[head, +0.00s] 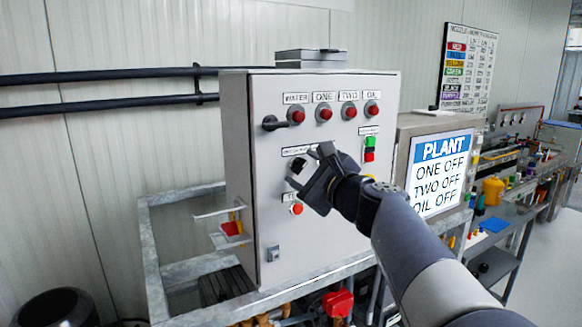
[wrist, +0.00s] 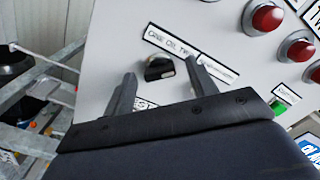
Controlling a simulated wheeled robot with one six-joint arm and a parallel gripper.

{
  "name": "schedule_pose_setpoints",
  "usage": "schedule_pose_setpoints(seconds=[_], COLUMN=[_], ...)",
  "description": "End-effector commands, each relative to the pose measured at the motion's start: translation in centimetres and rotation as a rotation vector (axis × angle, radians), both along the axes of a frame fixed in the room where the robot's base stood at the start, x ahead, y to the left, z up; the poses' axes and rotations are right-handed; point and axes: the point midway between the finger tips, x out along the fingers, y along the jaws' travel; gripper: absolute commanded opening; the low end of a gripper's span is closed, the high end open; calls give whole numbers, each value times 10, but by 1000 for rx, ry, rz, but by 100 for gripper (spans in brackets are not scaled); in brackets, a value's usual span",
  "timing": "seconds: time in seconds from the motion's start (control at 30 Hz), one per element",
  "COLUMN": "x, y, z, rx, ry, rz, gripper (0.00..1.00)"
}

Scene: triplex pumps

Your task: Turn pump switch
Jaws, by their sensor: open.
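The pump switch is a black rotary knob (wrist: 159,68) below a label strip in the wrist view, on the front of the grey control box (head: 262,130). In the head view the knob (head: 298,165) shows just left of my gripper. My gripper (head: 308,168) is open in front of the panel. In the wrist view its two fingers (wrist: 158,80) stand either side of the knob, with the knob between and slightly beyond their tips. I cannot tell whether they touch it. The lower panel is partly hidden by my gripper in the wrist view.
Several red lamps (head: 325,114) line the top of the panel. A green and red button pair (head: 369,148) and a red button (head: 296,208) are close by. A sign (head: 438,172) reads PLANT, ONE OFF, TWO OFF, OIL OFF.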

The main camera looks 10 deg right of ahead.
Motion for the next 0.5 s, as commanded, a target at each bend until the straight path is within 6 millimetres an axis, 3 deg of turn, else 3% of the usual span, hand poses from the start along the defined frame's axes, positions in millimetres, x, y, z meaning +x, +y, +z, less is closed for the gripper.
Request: schedule_pose_setpoints(seconds=[0.33, 0.5], x=[4, 4], y=[1, 1], z=[0, 0], rx=[-1, -1], ry=[0, 0], rz=[0, 0], gripper=[55, 41])
